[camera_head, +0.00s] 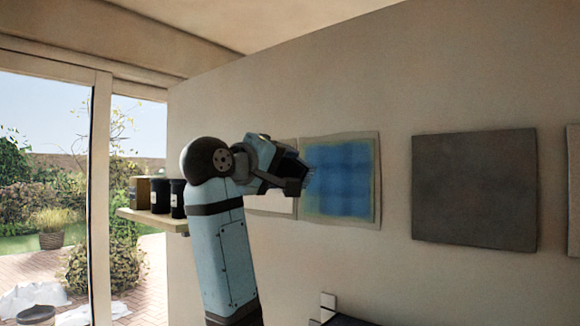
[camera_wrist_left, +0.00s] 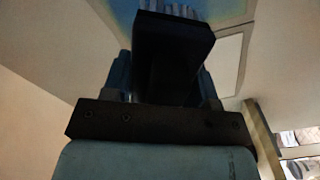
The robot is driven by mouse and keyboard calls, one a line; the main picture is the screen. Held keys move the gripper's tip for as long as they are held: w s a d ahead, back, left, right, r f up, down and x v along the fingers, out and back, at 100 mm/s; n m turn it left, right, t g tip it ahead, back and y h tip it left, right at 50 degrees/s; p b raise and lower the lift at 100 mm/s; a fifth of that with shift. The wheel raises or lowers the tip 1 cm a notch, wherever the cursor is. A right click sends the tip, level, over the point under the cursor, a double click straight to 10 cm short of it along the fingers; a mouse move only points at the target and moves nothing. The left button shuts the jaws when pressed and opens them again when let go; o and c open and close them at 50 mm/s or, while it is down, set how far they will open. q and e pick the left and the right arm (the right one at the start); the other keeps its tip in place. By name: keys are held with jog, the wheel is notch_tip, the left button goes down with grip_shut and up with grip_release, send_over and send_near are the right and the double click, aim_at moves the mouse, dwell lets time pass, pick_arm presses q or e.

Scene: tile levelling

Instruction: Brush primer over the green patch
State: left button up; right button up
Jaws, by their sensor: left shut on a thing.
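A square panel (camera_head: 376,217) on the wall carries a blue area (camera_head: 343,178) with a thin greenish edge around it. The blue covers most of the patch and looks uneven. My left gripper (camera_head: 297,178) is in front of the panel's left edge, shut on a dark tool that looks like a brush. In the left wrist view, the dark brush (camera_wrist_left: 172,40) points away from my wrist, with pale bristle-like strips at its far end near the blue area (camera_wrist_left: 218,10). I cannot tell whether the bristles touch the wall. My right gripper is not in view.
A grey square panel (camera_head: 473,190) hangs to the right, with part of another at the right edge. A pale panel (camera_head: 272,206) is partly hidden behind my left arm. A wooden shelf (camera_head: 150,217) with dark jars (camera_head: 177,198) is at the left, near the glass door.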

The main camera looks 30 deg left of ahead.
pick_arm(q)
jog(key=shift+s, duration=0.7)
jog(key=shift+s, duration=0.1)
jog(key=s, duration=0.2)
jog(key=shift+s+a, duration=0.15)
jog(key=shift+s, duration=0.25)
